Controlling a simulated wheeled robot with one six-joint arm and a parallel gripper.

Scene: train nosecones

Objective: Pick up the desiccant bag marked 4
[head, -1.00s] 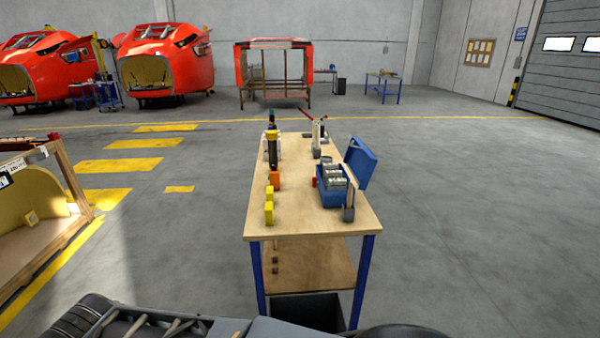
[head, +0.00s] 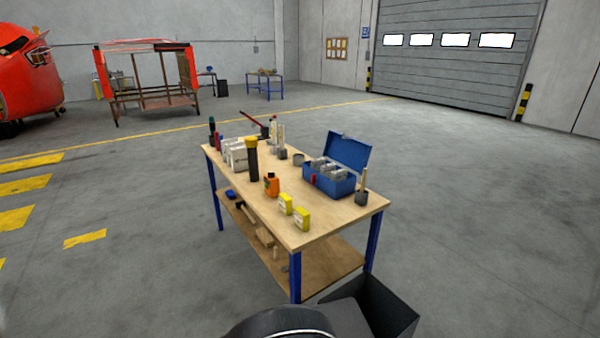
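No number 4 can be read on anything in the head view, so I cannot tell which thing is the desiccant bag. Several pale, whitish packs (head: 236,154) stand at the far left part of the wooden-topped workbench (head: 330,217). An open blue box (head: 330,186) with its lid up stands at the right part of the bench and holds several grey-white items (head: 325,166), too small to identify. My gripper is not in view.
A dark open bin (head: 385,305) stands by the near bench leg. Floor right of the bench is clear.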

